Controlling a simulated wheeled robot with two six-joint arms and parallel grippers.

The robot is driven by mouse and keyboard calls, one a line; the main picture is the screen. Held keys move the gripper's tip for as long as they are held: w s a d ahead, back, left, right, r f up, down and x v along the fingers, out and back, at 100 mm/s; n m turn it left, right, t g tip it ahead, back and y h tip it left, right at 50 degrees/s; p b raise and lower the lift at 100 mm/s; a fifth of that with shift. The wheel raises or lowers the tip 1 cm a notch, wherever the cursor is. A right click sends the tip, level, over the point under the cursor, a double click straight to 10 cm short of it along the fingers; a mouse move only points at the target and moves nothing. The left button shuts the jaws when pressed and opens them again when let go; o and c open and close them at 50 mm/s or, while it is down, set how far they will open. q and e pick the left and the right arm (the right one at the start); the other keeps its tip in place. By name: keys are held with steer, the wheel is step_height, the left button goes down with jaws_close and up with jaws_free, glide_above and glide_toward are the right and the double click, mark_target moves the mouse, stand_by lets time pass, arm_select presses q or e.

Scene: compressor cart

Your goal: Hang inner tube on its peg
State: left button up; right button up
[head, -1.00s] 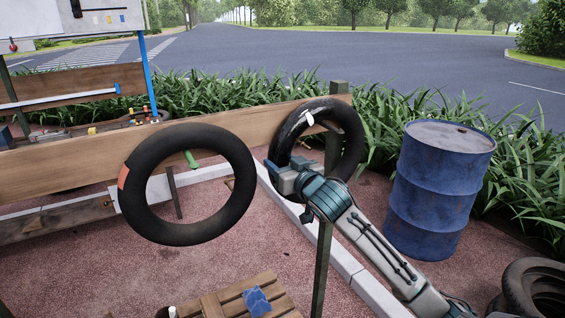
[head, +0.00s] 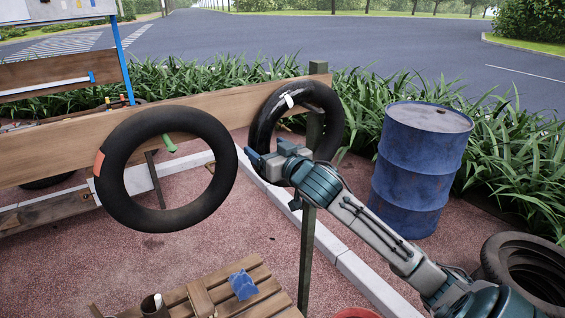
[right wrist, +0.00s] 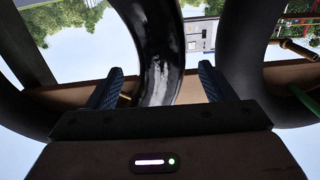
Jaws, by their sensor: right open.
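A glossy black inner tube (head: 334,127) with a white mark near its top left hangs upright at the right end of the wooden board, by the post. A matte black inner tube (head: 112,150) with a red patch stands upright against the board to the left. A green peg (head: 168,143) shows inside its ring, near the upper rim. My right gripper (head: 265,160) is open at the lower left of the glossy tube. In the right wrist view a glossy black tube section (right wrist: 160,60) shows between the fingers; contact cannot be told. My left gripper is out of view.
A blue drum (head: 415,175) stands to the right, with stacked tyres (head: 525,268) in front of it. A wooden pallet-like top (head: 205,297) with a blue cloth lies below. The post (head: 307,250) stands close under my right gripper.

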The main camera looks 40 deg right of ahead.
steer(key=s+b, duration=0.1)
steer(key=s, duration=0.2)
steer(key=shift+s+a+f, duration=0.1)
steer(key=shift+s, duration=0.15)
steer(key=shift+s+a+b, duration=0.15)
steer(key=shift+s+b, duration=0.5)
steer(key=shift+s, duration=0.55)
steer(key=shift+s+a+b, duration=0.1)
steer(key=shift+s+b, duration=0.5)
steer(key=shift+s, duration=0.55)
